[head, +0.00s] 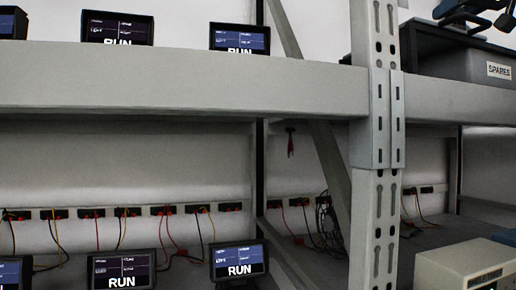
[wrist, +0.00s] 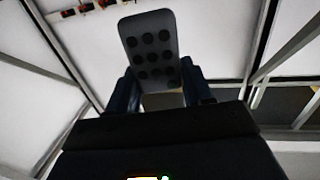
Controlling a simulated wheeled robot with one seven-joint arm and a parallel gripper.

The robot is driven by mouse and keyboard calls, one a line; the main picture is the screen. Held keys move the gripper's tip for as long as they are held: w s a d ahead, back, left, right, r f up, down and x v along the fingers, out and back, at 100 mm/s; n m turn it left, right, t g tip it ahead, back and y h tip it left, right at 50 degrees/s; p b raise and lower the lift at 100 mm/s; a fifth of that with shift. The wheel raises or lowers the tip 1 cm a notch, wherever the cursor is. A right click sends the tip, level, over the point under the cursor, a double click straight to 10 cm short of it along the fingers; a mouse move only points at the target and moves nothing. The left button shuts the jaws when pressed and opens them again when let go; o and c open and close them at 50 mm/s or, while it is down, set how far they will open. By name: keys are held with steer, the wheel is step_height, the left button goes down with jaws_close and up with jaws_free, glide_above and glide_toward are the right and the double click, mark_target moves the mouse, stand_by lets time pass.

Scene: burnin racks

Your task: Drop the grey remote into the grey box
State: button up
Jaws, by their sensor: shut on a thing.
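The grey remote (wrist: 150,40) with several round dark buttons stands up between the blue fingers of my gripper (wrist: 164,90) in the wrist view. The gripper is shut on its lower part. A grey box (head: 462,66) with a SPARES label sits on the upper shelf at the right of the head view. Its inside is hidden from this low angle. A dark and blue shape (head: 470,12) shows above the box, cut by the top edge; I cannot tell whether it is my gripper. The remote cannot be made out in the head view.
A perforated rack post (head: 376,200) and the upper shelf edge (head: 190,95) stand in front. Display units reading RUN (head: 239,262) line both shelves. Wires hang from a socket strip (head: 165,211). A beige device (head: 465,268) is at lower right.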

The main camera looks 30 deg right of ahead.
steer(key=o, duration=1.1)
steer(key=b+v, duration=0.2)
steer(key=v, duration=0.5)
steer(key=shift+s+b, duration=0.3)
steer(key=shift+s, duration=0.1)
steer(key=shift+s+a, duration=0.1)
steer(key=shift+a, duration=0.05)
